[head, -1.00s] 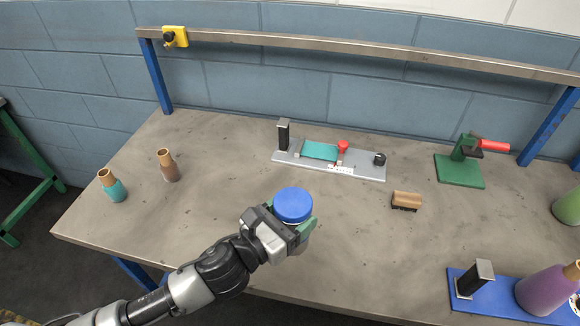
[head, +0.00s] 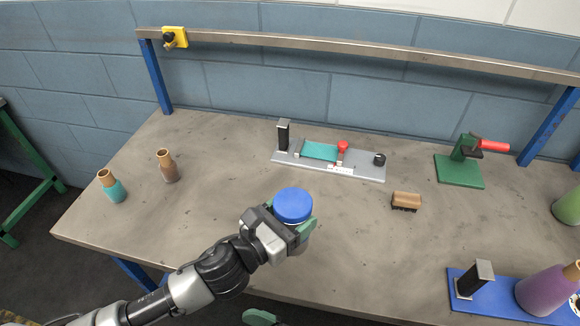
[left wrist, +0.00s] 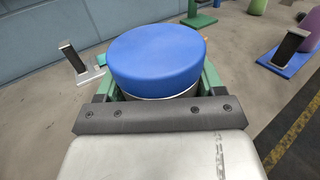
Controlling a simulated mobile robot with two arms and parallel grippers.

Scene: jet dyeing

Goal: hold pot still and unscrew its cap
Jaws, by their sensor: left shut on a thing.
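The pot (head: 300,246) stands near the front edge of the table, mostly hidden by my left gripper. Its blue cap (head: 294,205) is on top and also fills the middle of the left wrist view (left wrist: 155,58). My left gripper (head: 292,226) is shut on the pot just below the cap, with a green finger on either side. A green fingertip (head: 259,316) shows at the bottom edge of the head view, apart from the pot; it seems to be my right gripper, and its jaw opening is not visible.
A grey plate (head: 355,171) with a teal strip and red knob lies behind the pot. A brush (head: 406,201) and a green press (head: 460,170) are to the right. Two cones (head: 168,166) stand left. A blue stand (head: 500,308) with a purple cone is front right.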

